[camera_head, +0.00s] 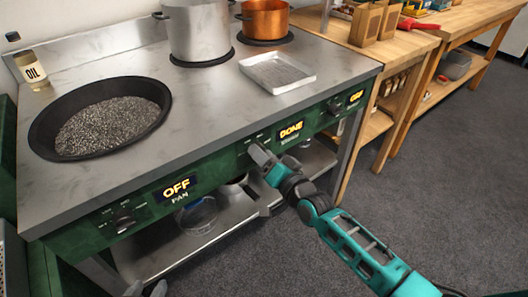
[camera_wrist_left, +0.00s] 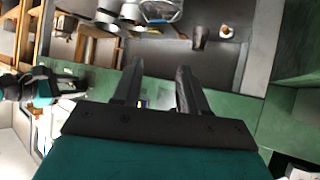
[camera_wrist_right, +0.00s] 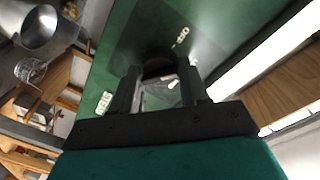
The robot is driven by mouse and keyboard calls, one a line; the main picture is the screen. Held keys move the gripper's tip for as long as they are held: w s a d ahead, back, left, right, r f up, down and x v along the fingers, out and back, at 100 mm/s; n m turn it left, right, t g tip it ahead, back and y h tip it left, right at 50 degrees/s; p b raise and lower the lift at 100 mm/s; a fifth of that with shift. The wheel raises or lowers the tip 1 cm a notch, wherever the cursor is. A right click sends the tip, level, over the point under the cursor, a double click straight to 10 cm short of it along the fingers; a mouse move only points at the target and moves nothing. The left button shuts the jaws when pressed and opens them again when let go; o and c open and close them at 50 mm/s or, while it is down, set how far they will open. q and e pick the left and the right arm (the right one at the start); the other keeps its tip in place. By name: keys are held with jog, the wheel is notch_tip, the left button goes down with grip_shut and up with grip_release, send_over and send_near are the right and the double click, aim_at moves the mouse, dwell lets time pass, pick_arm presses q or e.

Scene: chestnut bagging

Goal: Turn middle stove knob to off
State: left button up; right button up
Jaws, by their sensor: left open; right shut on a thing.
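The stove's green front panel (camera_head: 222,165) carries a middle display reading DONE (camera_head: 291,130). My right gripper (camera_head: 259,151) is at the panel just left of that display. In the right wrist view my right gripper (camera_wrist_right: 160,80) is shut on the dark middle knob (camera_wrist_right: 157,67), one finger on each side. The fingers hide most of the knob, so its pointing direction cannot be told.
The left knob (camera_head: 123,220) sits beside a display reading OFF (camera_head: 176,188). A further knob (camera_head: 334,107) is at the right. A black pan (camera_head: 47,135), a steel pot (camera_head: 198,35), a copper pot (camera_head: 265,20) and a tray (camera_head: 278,73) are on the stovetop. The floor in front is clear.

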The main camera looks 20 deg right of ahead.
pick_arm(q)
jog(key=shift+s+a+r+y+p, duration=0.1)
jog(key=shift+s+a+y+p, duration=0.25)
jog(key=shift+a+p, duration=0.45)
pick_arm(e)
jog(key=n, duration=0.6)
jog(key=shift+a+r+n+t, duration=0.15)
jog(key=shift+n+t, duration=0.15)
pick_arm(q)
jog(key=shift+d, duration=0.15)
jog(key=shift+w+d+r, duration=0.1)
jog(key=shift+r, duration=0.05)
pick_arm(e)
jog(key=o, duration=1)
